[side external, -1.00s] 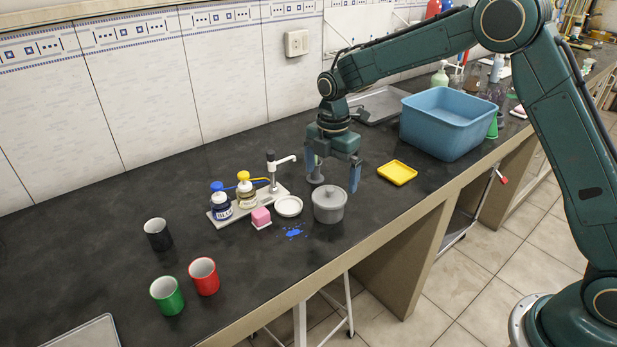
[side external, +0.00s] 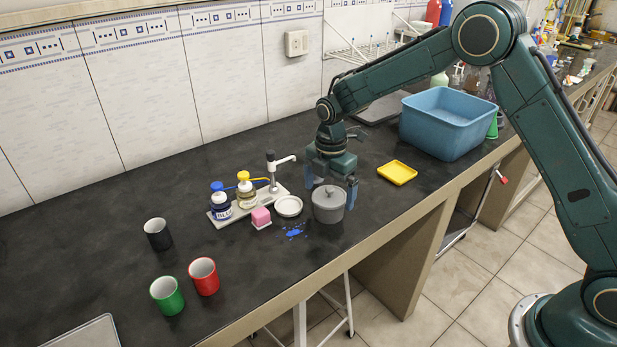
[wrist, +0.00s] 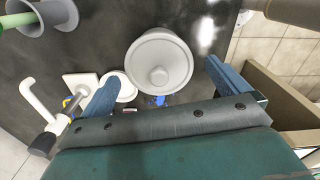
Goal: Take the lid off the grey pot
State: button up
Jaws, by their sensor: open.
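The grey pot (side external: 328,211) stands upright on the dark bench, with its grey lid (side external: 328,193) on top and a round knob in the lid's middle. In the wrist view the lid (wrist: 160,66) shows from above, beyond my fingertips and roughly between them. My gripper (side external: 331,192) is open and empty, pointing down just behind and above the pot. One finger (wrist: 103,97) is at the left and the other (wrist: 226,73) at the right in the wrist view, both apart from the lid.
A yellow tray (side external: 397,172) and a blue tub (side external: 447,130) are to the right. A blue spill (side external: 294,232) lies in front.

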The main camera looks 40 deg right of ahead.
aim_at(329, 189)
jog(key=c, duration=1)
jog(key=shift+r, duration=0.1)
notch_tip(329, 189, up, 20)
jog(key=shift+f, duration=0.1)
dwell(0.6)
